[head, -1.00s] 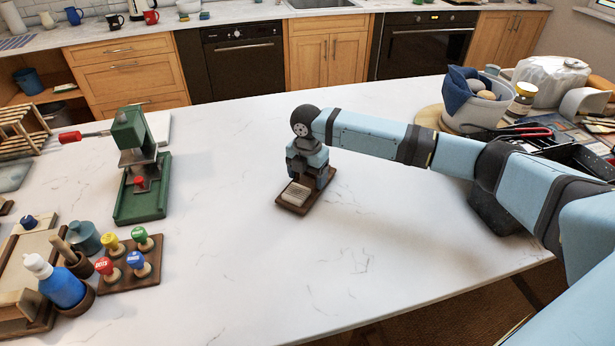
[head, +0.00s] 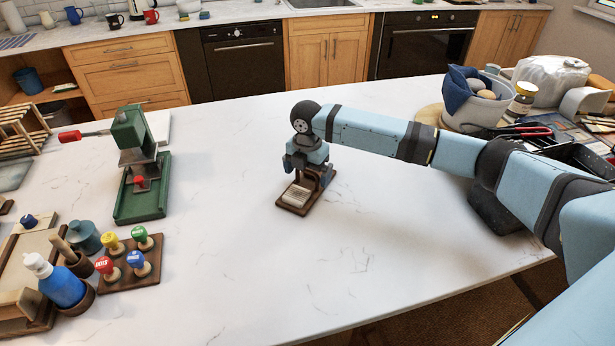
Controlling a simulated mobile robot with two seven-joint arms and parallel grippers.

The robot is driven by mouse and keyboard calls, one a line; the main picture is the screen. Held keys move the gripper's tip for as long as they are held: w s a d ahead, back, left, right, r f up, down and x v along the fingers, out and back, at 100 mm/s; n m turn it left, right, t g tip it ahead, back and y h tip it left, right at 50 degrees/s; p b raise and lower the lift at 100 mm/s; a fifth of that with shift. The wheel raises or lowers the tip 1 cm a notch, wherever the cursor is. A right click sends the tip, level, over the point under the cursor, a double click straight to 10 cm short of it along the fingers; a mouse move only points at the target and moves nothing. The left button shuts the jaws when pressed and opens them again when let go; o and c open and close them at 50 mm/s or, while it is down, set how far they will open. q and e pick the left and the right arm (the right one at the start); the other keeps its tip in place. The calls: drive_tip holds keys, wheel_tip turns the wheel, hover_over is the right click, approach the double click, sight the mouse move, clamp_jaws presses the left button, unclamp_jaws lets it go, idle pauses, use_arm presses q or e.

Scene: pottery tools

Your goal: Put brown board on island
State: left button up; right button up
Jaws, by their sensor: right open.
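A small brown board (head: 290,208) lies flat on the white marble island (head: 230,250), near its middle. A pale, ridged block (head: 296,195) sits on the board. My right gripper (head: 305,180) is right over the board, pointing down, and is open. Its fingers and the arm hide the back part of the board, and I cannot tell whether they touch it. My left gripper is not in view.
A green press (head: 140,203) with a red handle stands to the left. A brown stamp holder (head: 143,278) with coloured stamps and a blue bottle (head: 62,286) are at front left. A grey pot (head: 470,112) and tools crowd the right. The island's centre front is clear.

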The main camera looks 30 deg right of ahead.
sight(307, 170)
wheel_tip(307, 170, up, 10)
drive_tip(key=shift+r, duration=0.25)
idle(0.5)
